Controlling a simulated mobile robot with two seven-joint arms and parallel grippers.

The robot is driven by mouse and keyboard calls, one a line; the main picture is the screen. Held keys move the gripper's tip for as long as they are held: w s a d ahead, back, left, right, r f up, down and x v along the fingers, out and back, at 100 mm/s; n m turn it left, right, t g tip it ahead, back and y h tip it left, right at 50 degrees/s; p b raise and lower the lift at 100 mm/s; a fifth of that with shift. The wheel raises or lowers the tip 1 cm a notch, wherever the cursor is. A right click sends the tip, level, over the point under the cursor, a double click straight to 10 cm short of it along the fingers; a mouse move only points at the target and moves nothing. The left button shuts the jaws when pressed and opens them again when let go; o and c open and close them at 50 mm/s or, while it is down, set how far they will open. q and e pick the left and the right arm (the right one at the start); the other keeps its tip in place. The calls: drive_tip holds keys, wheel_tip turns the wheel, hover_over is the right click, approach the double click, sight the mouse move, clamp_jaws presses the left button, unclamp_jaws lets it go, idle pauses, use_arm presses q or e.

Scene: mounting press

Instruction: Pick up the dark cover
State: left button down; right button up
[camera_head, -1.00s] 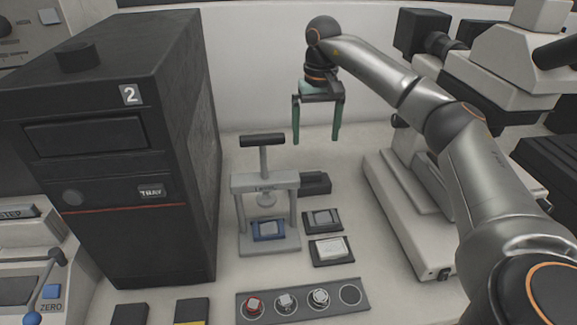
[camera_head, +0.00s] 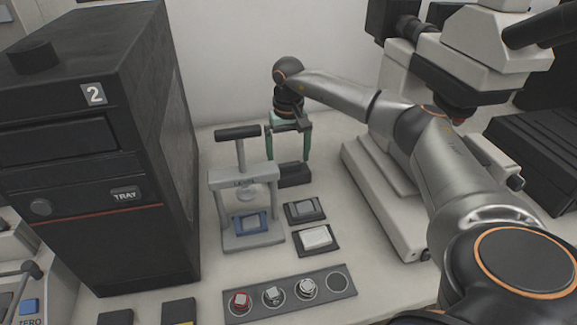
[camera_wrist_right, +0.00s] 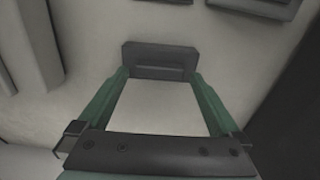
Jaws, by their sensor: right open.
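The dark cover (camera_head: 294,175) is a small black block on the bench, just behind and to the right of the press. My right gripper (camera_head: 291,158) points down over it with its green fingers open. In the right wrist view the cover (camera_wrist_right: 159,61) lies at the fingertips (camera_wrist_right: 156,76), with one finger near each end. I cannot tell whether the fingers touch it. My left gripper is not in view.
The grey hand press (camera_head: 250,238) with a blue piece stands close left of the cover. Two small dark trays (camera_head: 304,210) (camera_head: 317,238) lie in front. A black cabinet (camera_head: 95,220) is on the left, a microscope (camera_head: 385,200) on the right.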

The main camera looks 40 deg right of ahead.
drive_tip(key=shift+f, duration=0.85)
drive_tip(key=shift+c, duration=0.2)
drive_tip(key=c, duration=1.1)
